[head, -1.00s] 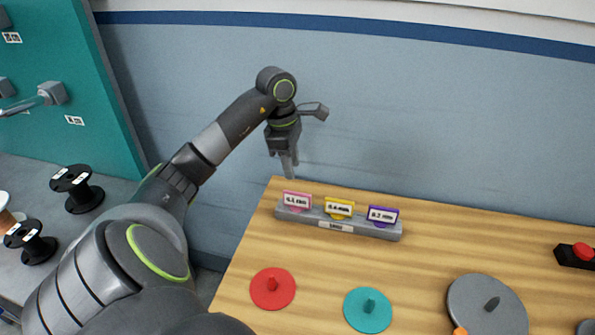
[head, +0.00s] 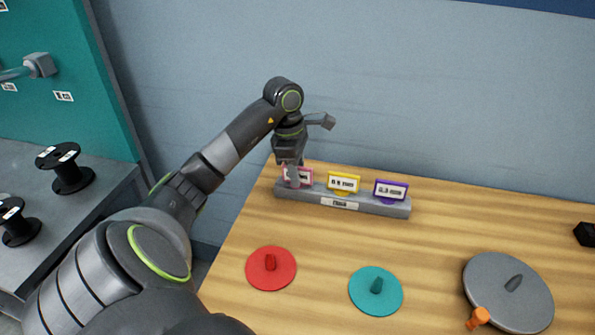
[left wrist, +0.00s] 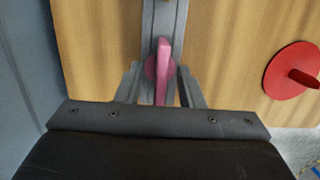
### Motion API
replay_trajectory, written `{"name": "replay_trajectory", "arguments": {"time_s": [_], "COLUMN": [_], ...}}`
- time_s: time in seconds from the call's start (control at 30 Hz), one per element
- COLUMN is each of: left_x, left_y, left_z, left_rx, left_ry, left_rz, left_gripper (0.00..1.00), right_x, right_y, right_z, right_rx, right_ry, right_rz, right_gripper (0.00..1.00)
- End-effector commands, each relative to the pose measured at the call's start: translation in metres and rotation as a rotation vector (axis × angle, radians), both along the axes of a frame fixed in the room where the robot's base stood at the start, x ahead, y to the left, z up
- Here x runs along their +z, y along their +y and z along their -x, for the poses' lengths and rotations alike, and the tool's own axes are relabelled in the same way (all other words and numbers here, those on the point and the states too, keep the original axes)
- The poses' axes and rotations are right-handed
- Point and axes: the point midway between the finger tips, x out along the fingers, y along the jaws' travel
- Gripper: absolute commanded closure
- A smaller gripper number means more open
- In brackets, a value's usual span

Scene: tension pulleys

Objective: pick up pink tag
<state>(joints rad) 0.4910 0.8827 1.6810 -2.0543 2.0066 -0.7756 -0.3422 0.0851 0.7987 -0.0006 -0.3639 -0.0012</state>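The pink tag (head: 305,175) stands upright at the left end of the grey holder (head: 375,206), partly hidden behind my left gripper (head: 291,178). In the left wrist view the pink tag (left wrist: 163,70) is seen edge-on from above. My left gripper (left wrist: 160,88) points down with its fingers spread, one on each side of the tag, with a gap showing on both sides. My right gripper is out of view.
The yellow tag (head: 343,183) and purple tag (head: 390,190) stand in the same holder. A red disc (head: 271,275), a teal disc (head: 376,299) and a grey disc (head: 500,305) lie in front on the wooden table (head: 455,225). Black spools (head: 65,172) stand at left.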

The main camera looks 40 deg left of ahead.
Motion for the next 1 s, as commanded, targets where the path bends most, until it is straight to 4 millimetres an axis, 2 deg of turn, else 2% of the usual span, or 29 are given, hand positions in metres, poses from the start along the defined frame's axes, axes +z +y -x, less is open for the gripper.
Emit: {"name": "replay_trajectory", "arguments": {"time_s": [0.07, 0.33, 0.6, 1.0], "left_x": [-0.0068, -0.0069, -0.0068, -0.0033], "left_y": [-0.0007, -0.001, -0.0009, -0.0009], "left_z": [-0.0005, -0.0006, -0.0006, -0.0006], "left_rx": [0.0, 0.0, 0.0, 0.0], "left_ry": [0.0, -0.001, -0.001, -0.001], "left_rz": [0.0, 0.0, 0.0, 0.0], "left_gripper": [0.65, 0.65, 0.99, 1.0], "right_x": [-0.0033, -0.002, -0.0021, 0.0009], "right_y": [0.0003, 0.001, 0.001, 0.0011], "right_z": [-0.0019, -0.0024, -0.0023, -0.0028], "right_rx": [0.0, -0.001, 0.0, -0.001], "right_ry": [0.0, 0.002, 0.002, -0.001], "right_rz": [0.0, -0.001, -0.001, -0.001], "right_gripper": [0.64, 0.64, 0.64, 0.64]}}
